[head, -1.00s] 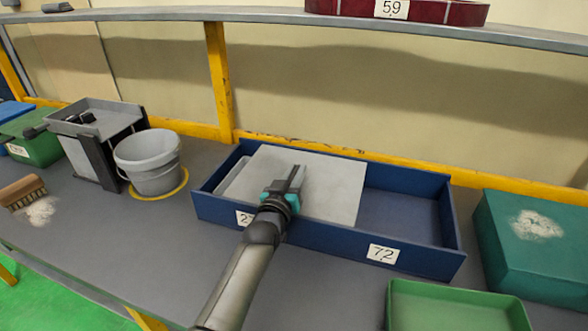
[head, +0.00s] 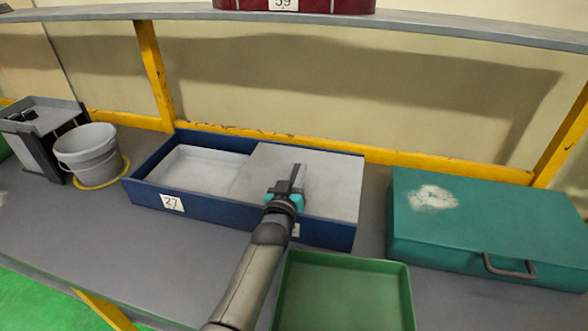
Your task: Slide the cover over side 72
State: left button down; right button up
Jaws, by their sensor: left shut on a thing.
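A dark blue box (head: 232,212) stands on the grey bench, with label 27 (head: 172,202) at its left front. Label 72 (head: 296,230) at its right front is mostly hidden behind my left arm. The flat grey cover (head: 325,180) lies over the right side, the 72 side, and reaches close to the right wall. The left side (head: 195,170) is open and shows a pale interior. My left gripper (head: 293,182) is shut on the cover near its front left part. My right gripper is not in view.
A green tray (head: 342,262) sits in front of the box. A teal case (head: 485,225) with a handle stands to the right, with a gap between. A grey bucket (head: 88,155) stands at the left. A shelf (head: 440,30) runs above the back.

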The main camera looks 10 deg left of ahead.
pick_arm(q)
jog(key=shift+d, duration=0.2)
jog(key=c, duration=0.9)
grip_release()
jog(key=shift+o, duration=0.2)
jog(key=shift+r, duration=0.1)
jog(key=shift+r+p, duration=0.45)
jog(key=shift+p, duration=0.15)
notch_tip(320, 180, up, 19)
jog(key=p, duration=1.8)
jog(key=shift+f, duration=0.1)
